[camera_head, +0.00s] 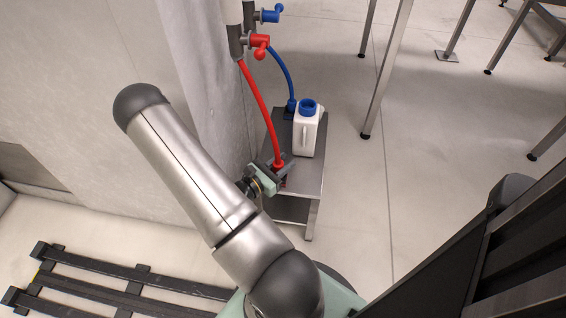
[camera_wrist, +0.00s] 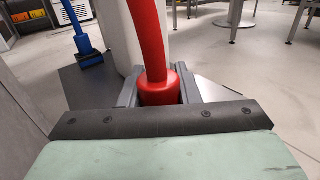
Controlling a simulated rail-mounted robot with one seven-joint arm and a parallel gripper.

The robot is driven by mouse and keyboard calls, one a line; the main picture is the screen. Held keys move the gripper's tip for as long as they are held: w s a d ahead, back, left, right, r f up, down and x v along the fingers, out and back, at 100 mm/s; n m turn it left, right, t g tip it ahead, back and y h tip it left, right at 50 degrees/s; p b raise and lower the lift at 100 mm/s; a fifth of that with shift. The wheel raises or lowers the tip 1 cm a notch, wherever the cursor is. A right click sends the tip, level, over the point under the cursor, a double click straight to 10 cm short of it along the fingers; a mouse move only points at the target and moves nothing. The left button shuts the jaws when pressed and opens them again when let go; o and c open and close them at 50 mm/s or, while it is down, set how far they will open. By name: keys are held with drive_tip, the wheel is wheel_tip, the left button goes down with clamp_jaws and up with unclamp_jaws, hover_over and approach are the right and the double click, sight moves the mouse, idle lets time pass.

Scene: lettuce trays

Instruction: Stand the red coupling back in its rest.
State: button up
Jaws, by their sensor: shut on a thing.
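The red coupling (camera_head: 278,163) is on the lower end of the red hose (camera_head: 262,110), above the near part of the small metal stand. My gripper (camera_head: 284,167) is shut on it. In the wrist view, the red coupling (camera_wrist: 158,88) sits upright between the two grey fingers of my gripper (camera_wrist: 157,92), with the hose rising from its top. The coupling's lower end is hidden behind the gripper's dark front plate in the wrist view. I cannot make out the red coupling's rest, nor whether the coupling touches the stand.
The stand (camera_head: 312,185) also bears a white canister (camera_head: 304,136) with a blue cap, just behind the coupling. A blue coupling (camera_head: 291,105) on a blue hose stands at the stand's back left. A wall (camera_head: 205,110) is close on the left. Open floor lies right.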

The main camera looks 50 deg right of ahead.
drive_tip(key=shift+f+b, duration=0.35)
drive_tip(key=shift+f, duration=0.25)
idle(0.7)
drive_tip(key=o, duration=0.8)
drive_tip(key=shift+a, duration=0.1)
drive_tip(key=w+a+p, duration=0.1)
drive_tip(key=w+a, duration=0.1)
drive_tip(key=a, duration=0.8)
drive_tip(key=shift+a, duration=0.35)
